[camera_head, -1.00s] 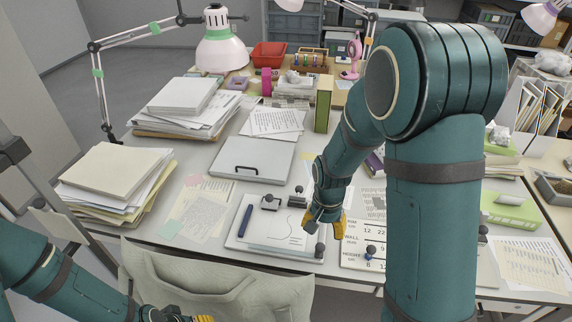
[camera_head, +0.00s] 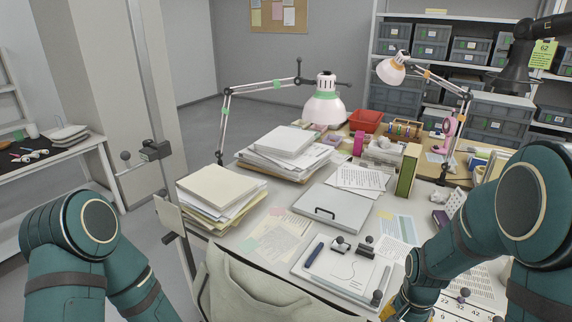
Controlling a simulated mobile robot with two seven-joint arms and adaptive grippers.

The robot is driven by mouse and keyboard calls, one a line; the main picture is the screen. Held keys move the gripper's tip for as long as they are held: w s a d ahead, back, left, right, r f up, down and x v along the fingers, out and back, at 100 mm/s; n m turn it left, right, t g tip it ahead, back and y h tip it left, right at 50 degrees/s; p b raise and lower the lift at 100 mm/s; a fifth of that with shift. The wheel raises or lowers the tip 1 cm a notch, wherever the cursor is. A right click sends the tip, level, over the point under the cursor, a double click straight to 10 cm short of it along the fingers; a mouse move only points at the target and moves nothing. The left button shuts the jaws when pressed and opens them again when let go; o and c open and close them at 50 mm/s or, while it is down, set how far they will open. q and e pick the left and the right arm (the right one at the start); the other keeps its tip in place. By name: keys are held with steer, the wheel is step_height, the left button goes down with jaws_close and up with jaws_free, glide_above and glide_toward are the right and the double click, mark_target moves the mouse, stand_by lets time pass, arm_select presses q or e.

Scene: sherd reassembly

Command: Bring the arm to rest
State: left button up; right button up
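My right arm (camera_head: 450,255) comes in from the lower right and reaches down over the front right of the desk. My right gripper (camera_head: 392,312) shows only in part at the bottom edge, with a bit of yellow, beside the white board (camera_head: 345,268); its opening cannot be made out. My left arm (camera_head: 85,245) is bent at the lower left, and its gripper is outside the picture. On the white board lie a dark blue pen (camera_head: 314,254) and small dark clamps (camera_head: 341,245). No sherd can be made out.
A closed grey case (camera_head: 320,208) lies mid-desk. Paper stacks (camera_head: 218,190) line the left side, beside a white lamp (camera_head: 324,105). A green book (camera_head: 408,170) stands upright. A chair back (camera_head: 250,290) is at the front.

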steer(key=s+a+f+n+y, duration=0.2)
steer(key=s+a+f+n, duration=0.1)
steer(key=a+f, duration=0.4)
steer(key=s+a+f+n+t+y, duration=0.1)
steer(key=s+a+f+n+y, duration=0.1)
steer(key=s+a+f+n, duration=0.2)
steer(key=s+a+f, duration=0.1)
steer(key=a+f, duration=0.2)
steer(key=a, duration=0.2)
steer(key=shift+s+a+f+t, duration=0.2)
steer(key=shift+s+a+t, duration=0.05)
steer(key=shift+t, duration=0.05)
steer(key=shift+w, duration=0.1)
stand_by(1.1)
